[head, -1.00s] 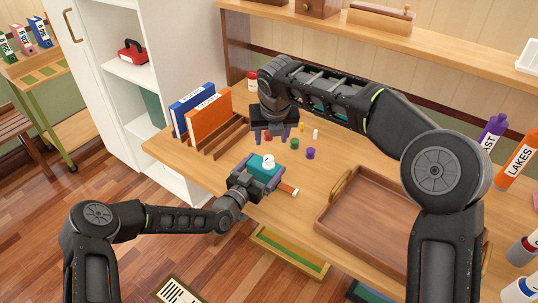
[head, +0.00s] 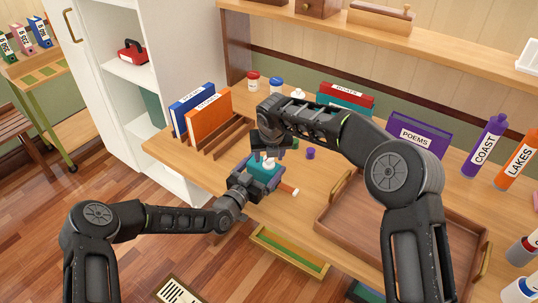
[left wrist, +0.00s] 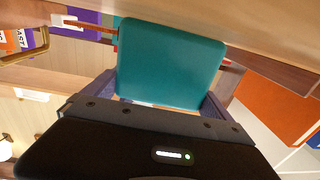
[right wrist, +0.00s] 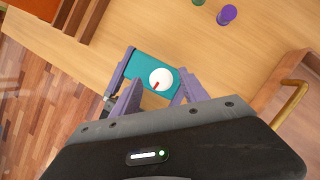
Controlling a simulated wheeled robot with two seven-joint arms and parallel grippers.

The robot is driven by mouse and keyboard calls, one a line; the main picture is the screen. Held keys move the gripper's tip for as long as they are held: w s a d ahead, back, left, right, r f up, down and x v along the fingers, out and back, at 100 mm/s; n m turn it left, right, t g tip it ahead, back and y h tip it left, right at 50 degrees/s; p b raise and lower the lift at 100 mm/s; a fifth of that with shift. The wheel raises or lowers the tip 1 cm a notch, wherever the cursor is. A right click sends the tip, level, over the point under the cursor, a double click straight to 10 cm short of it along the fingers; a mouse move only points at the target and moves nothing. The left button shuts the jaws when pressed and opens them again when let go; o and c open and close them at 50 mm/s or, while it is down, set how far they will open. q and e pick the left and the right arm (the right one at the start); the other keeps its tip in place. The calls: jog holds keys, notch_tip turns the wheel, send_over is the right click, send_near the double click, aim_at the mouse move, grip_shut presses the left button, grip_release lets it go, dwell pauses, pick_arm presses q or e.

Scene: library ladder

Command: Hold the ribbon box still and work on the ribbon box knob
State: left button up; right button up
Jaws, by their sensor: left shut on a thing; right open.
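The ribbon box (head: 276,176) is a small teal box on the wooden table near its front edge. It carries a round white knob (head: 268,163) with a red mark, clear in the right wrist view (right wrist: 161,79). My left gripper (head: 256,181) is shut on the box; in the left wrist view the teal box (left wrist: 170,62) sits between its purple fingers. My right gripper (right wrist: 160,92) is open above the box, its fingers spread to either side of the knob in that view. I cannot tell whether they touch the knob. In the head view the right gripper partly covers the box.
A brown tray (head: 345,213) lies right of the box. A rack with blue and orange (head: 208,116) binders stands to the left. A purple peg (head: 310,153) stands behind the box. Bottles and books line the back and right of the table.

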grip_shut()
dwell(0.6)
